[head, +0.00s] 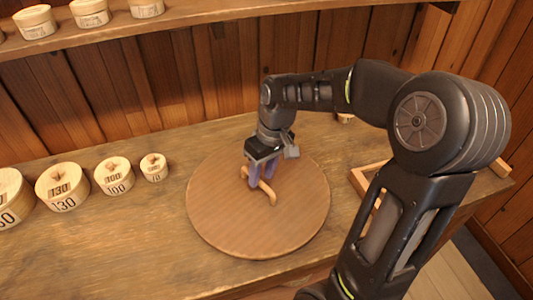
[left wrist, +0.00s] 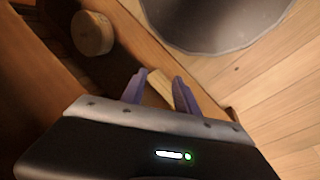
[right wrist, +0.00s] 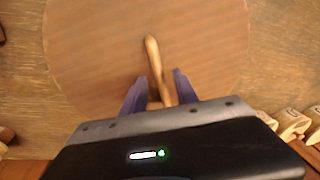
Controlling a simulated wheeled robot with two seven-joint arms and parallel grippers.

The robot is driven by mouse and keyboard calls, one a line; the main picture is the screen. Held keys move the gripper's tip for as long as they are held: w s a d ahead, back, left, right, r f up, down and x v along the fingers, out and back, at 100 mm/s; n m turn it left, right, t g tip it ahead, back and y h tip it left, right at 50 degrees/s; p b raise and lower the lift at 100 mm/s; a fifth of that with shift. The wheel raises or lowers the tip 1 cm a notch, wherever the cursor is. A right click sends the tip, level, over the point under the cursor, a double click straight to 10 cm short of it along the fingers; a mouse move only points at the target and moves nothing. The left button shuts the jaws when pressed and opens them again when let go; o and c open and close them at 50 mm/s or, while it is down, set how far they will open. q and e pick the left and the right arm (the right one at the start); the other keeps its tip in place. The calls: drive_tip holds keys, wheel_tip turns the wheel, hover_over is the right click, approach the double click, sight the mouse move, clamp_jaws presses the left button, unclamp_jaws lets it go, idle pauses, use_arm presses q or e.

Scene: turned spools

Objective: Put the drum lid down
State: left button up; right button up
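The drum lid (head: 215,215) is a wide round wooden disc with a bent wooden handle (head: 272,197) on top. It lies flat at the bench and I see no gap under it; the right wrist view also shows the lid (right wrist: 90,50) and its handle (right wrist: 153,55). My right gripper (head: 262,194) points down over the lid's middle. Its purple fingers (right wrist: 160,76) stand apart on either side of the handle, with space showing between. My left gripper (left wrist: 161,76) shows only in its wrist view, open, with no held object apparent.
Several numbered round wooden boxes (head: 115,176) stand left of the lid on the bench (head: 110,240). More boxes (head: 90,12) sit on the shelf above. A wooden frame (head: 366,181) lies right of the lid. A round wooden piece (left wrist: 92,33) shows in the left wrist view.

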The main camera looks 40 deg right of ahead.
wheel_tip(320, 180, up, 8)
drive_tip(key=d, duration=0.1)
drive_tip(key=shift+s+r, duration=0.2)
drive_tip(key=shift+s, duration=0.2)
drive_tip(key=shift+d, duration=0.1)
